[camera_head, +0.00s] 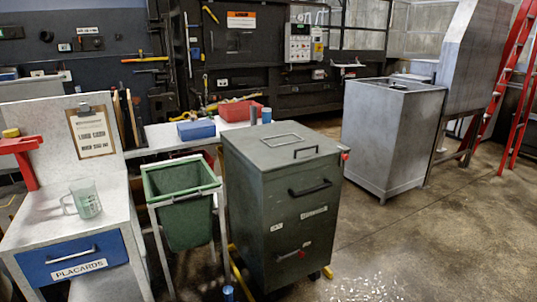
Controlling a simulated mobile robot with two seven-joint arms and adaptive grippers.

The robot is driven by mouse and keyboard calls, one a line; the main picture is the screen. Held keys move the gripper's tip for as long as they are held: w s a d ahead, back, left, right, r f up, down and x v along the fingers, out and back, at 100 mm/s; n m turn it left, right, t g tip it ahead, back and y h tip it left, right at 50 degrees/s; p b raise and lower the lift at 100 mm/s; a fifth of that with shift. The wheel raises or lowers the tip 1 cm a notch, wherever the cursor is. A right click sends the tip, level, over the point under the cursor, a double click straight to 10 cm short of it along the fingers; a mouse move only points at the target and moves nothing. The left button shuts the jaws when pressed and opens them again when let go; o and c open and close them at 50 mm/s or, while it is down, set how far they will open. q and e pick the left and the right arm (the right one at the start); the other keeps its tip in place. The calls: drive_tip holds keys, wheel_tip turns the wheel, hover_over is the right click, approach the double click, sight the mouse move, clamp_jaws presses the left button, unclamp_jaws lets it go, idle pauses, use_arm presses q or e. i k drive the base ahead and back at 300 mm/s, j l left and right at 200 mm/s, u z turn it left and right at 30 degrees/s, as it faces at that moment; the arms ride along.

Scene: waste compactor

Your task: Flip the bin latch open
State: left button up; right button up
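A dark green-grey metal bin (275,222) stands on the floor in the middle of the view. Its flat lid (262,153) is down and has a dark handle (306,152) near its right edge. A black bar handle (310,188) is on the upper front face. Lower on the front is a lever-like part (290,254) with a small red piece; I cannot tell whether it is the latch. Another small red part (345,154) sticks out at the top right edge. Neither of my grippers is in view.
Left of the bin are a green open tub (182,204) in a frame and a placard desk (84,242) with a jug (86,198). A grey metal container (390,140) stands behind right. Pale scraps (362,288) lie on otherwise open floor at front right.

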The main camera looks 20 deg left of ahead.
sight(345, 157)
drive_tip(key=u, duration=0.25)
drive_tip(key=i+l, duration=0.55)
drive_tip(key=i+l+z, duration=0.1)
drive_tip(key=i+l, duration=0.4)
drive_tip(key=i, duration=0.25)
drive_tip(key=i+l, duration=0.5)
drive_tip(key=i, duration=0.15)
drive_tip(key=z, duration=0.05)
